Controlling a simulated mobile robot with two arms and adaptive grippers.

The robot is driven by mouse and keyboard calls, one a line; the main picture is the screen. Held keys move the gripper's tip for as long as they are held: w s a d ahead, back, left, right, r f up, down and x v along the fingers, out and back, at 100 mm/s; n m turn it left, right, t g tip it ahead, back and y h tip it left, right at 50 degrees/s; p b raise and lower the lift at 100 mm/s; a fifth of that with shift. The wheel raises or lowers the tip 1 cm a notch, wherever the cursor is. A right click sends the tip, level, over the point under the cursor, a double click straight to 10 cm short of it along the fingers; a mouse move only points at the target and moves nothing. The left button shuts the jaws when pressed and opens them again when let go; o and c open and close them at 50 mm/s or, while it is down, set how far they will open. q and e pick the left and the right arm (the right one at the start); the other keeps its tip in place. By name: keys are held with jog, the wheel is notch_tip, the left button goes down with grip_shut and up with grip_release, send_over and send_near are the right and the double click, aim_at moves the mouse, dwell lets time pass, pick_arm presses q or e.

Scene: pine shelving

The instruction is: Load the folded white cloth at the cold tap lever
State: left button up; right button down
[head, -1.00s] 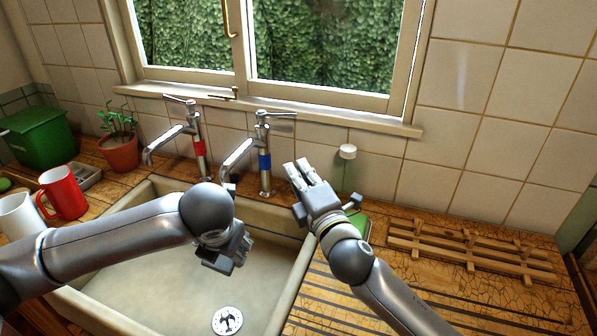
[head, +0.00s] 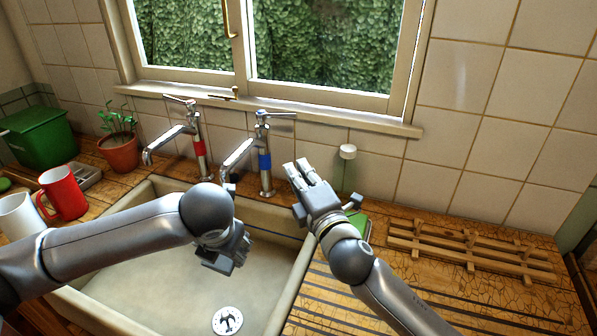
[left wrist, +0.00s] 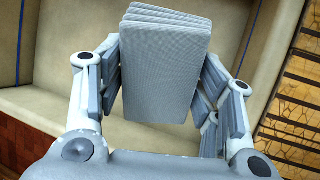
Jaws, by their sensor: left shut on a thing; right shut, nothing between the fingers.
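The cold tap (head: 264,182) is chrome with a blue band and stands behind the sink. Its lever (head: 283,115) sticks out to the right at the top. My left gripper (head: 230,258) is over the sink basin, in front of and below the tap. In the left wrist view the folded white cloth (left wrist: 160,75), a thick layered block, sits between its fingers, which are shut on it. The cloth is hidden in the head view. My right gripper (head: 302,172) is shut and empty, just right of the cold tap and below its lever.
A hot tap (head: 198,150) with a red band stands left of the cold tap. The sink (head: 180,290) lies below. A bottle with a white cap (head: 347,152), a green item (head: 363,228) and a wooden rack (head: 470,250) are right. Mugs (head: 65,193) and a potted plant (head: 120,153) are left.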

aim_at(226, 258)
pick_arm(q)
jog(key=shift+s+d+r, duration=0.2)
jog(key=shift+s+r, duration=0.45)
jog(key=shift+s, duration=0.2)
jog(key=shift+s+d+r, duration=0.15)
jog(key=shift+s+r, duration=0.55)
jog(key=shift+s, duration=0.1)
jog(key=shift+s+d+r, duration=0.2)
jog(key=shift+s+r, duration=0.45)
jog(key=shift+s, duration=0.2)
jog(key=shift+r, duration=0.1)
